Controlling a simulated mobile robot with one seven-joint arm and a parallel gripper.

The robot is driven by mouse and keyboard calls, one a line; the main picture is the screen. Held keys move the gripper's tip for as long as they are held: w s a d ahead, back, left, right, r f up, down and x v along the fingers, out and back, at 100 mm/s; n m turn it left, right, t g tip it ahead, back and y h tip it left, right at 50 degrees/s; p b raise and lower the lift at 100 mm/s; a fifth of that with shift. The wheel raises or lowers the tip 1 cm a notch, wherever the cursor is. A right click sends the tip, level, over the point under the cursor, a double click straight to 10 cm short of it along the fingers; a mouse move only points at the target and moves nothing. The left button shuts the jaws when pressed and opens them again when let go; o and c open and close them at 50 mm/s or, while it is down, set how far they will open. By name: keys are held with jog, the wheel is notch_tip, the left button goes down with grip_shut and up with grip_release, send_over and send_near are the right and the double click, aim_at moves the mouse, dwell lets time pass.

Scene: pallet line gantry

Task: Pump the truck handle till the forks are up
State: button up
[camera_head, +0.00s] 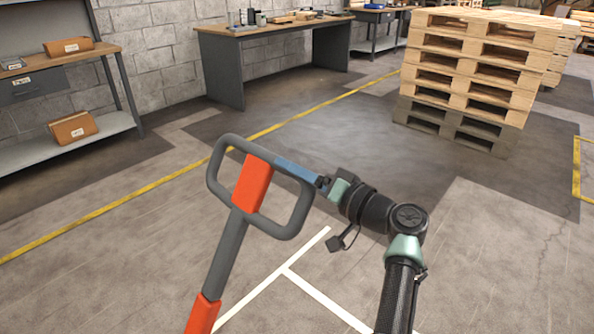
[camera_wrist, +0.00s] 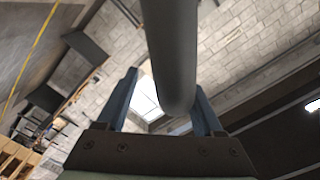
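The truck handle (camera_head: 228,245) rises from the bottom of the head view, tilted. It ends in a dark grey loop (camera_head: 217,170) with an orange-red centre piece (camera_head: 252,184). My gripper (camera_head: 285,167) reaches in from the right, its blue fingers at the upper right of the loop. In the wrist view a grey bar of the handle (camera_wrist: 172,55) runs down between the two blue fingers of my gripper (camera_wrist: 164,95). A gap shows between the left finger and the bar; the right finger is close to it, contact unclear. The forks are not in view.
A stack of wooden pallets (camera_head: 480,65) stands at the upper right. A workbench (camera_head: 270,35) with small items stands at the back, and a shelf bench (camera_head: 60,70) with brown packages at the left. The floor around the handle is clear, with yellow and white lines.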

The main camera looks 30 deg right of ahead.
jog(key=shift+s+d, duration=0.1)
jog(key=p+v, duration=0.1)
jog(key=v, duration=1.1)
jog(key=shift+s+p, duration=0.3)
jog(key=shift+s, duration=0.1)
